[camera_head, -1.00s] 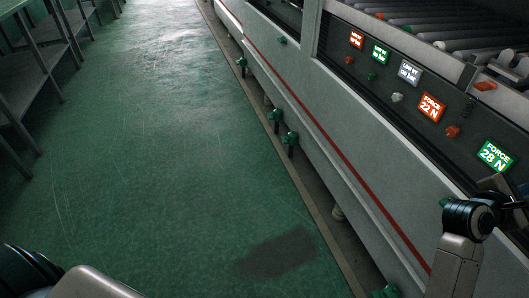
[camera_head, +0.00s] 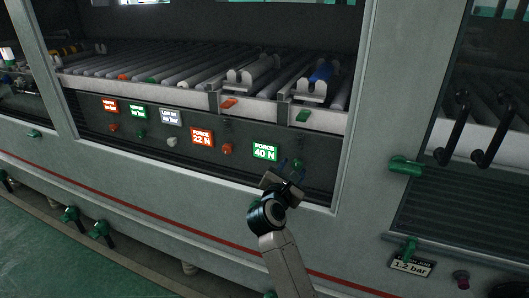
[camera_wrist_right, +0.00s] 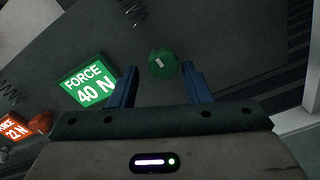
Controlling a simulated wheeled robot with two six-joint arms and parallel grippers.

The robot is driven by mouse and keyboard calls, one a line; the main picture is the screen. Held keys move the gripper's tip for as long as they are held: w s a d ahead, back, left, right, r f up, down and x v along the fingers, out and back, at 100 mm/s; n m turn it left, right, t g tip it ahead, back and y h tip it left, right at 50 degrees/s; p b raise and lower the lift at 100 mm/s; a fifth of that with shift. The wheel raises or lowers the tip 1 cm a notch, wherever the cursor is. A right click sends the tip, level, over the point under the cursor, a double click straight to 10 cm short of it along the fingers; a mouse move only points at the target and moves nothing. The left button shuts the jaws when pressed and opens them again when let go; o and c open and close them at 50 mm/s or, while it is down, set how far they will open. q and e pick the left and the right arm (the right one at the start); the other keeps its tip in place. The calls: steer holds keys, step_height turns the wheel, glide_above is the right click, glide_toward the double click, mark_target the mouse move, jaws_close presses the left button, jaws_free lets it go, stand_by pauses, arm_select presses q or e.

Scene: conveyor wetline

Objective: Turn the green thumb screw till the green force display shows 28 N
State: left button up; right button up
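The green thumb screw (camera_head: 298,163) sits on the dark panel, right of the green force display (camera_head: 264,152), which reads 40 N. In the right wrist view, the round green screw (camera_wrist_right: 163,65) lies just beyond and between the fingertips, with a pale mark on its face. The display (camera_wrist_right: 88,85) reads 40 N there too. My right gripper (camera_head: 290,168) is at the panel by the screw. Its two blue fingers (camera_wrist_right: 160,75) are apart, with a gap on either side of the screw; I see no contact. My left gripper is not in view.
An orange display (camera_head: 202,137) reading 22 N and an orange screw (camera_head: 227,149) are to the left. Rollers (camera_head: 180,68) lie above the panel. A grey frame post (camera_head: 385,110) and a green handle (camera_head: 405,166) stand to the right.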

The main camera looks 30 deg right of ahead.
steer(key=shift+w+d, duration=0.1)
steer(key=shift+w, duration=0.1)
steer(key=shift+s+a+r, duration=0.2)
steer(key=shift+s+r, duration=0.15)
steer(key=shift+r, duration=0.05)
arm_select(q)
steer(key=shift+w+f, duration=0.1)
arm_select(e)
steer(key=shift+v, duration=2.75)
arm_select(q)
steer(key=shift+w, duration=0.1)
arm_select(e)
steer(key=shift+d+r+h, duration=0.1)
steer(key=shift+r+h, duration=0.05)
steer(key=shift+h, duration=0.15)
